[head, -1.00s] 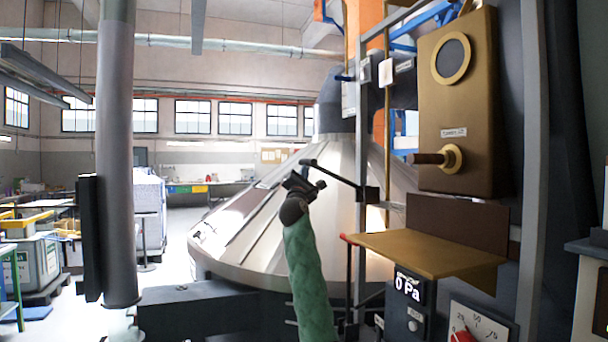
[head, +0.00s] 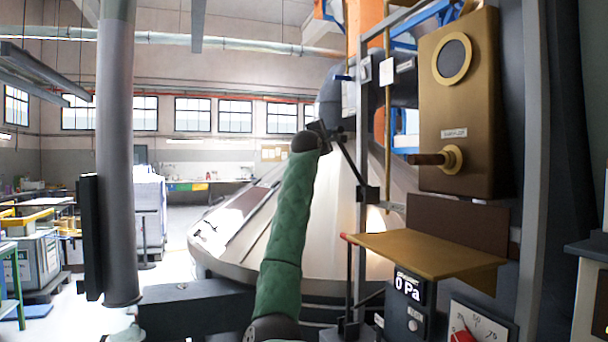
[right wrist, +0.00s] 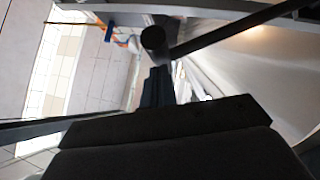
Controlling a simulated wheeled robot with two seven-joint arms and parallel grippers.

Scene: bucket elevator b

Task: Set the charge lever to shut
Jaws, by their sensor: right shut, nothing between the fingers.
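The charge lever (head: 350,160) is a thin black rod on a black pivot block on the grey post. It slants steeply up and left from the pivot, and its upper end is close to my right gripper (head: 322,132). In the right wrist view, the lever's round dark knob (right wrist: 153,38) sits just beyond the tips of my shut right gripper (right wrist: 157,78). I cannot tell whether they touch. The right gripper holds nothing. My left gripper is not in view. No readable mark shows the lever's setting.
A large pale metal cone (head: 250,225) stands behind the lever. A brown box with a handle (head: 458,110), a brass shelf (head: 430,252) and a gauge box reading 0 Pa (head: 407,300) are to the right. A grey column (head: 117,150) stands left.

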